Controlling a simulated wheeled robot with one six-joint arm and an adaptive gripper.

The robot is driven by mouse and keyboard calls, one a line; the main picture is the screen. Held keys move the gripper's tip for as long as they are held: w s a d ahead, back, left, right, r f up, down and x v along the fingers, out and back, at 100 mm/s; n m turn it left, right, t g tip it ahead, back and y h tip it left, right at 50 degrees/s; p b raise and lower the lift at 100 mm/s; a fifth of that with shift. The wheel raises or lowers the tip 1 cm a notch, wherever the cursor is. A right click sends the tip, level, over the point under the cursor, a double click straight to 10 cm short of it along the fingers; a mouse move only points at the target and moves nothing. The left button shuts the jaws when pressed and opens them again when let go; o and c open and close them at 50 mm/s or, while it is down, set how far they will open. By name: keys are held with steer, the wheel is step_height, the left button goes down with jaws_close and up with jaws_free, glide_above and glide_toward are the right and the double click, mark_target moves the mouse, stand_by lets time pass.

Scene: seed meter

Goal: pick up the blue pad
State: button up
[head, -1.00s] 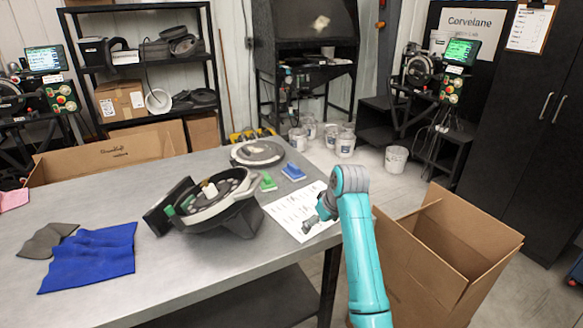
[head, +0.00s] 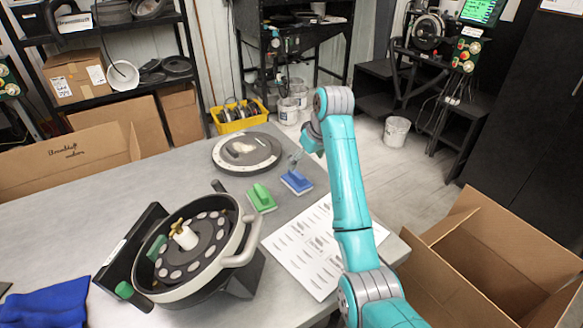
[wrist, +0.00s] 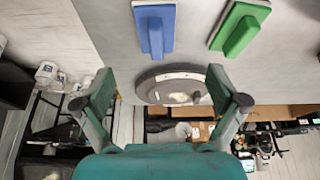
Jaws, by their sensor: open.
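The blue pad (head: 297,181), a small block with a raised grip, lies on the grey table near its far right edge. The green pad (head: 261,197) lies just left of it. In the wrist view the blue pad (wrist: 155,27) is at the top, ahead of the open fingers, with the green pad (wrist: 239,27) to its right.
A round grey disc (head: 246,151) lies behind the pads. The seed meter (head: 190,250) stands front left. A printed sheet (head: 310,245) lies before the blue pad. A blue cloth (head: 48,305) is at left. An open cardboard box (head: 500,255) stands right of the table.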

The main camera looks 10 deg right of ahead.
mark_target(298, 174)
steer(key=x, duration=0.7)
steer(key=w+x, duration=0.1)
steer(key=x, duration=0.3)
steer(key=shift+d+r, duration=0.15)
steer(key=shift+d, duration=0.05)
steer(key=shift+c, duration=0.3)
steer(key=c, duration=1.3)
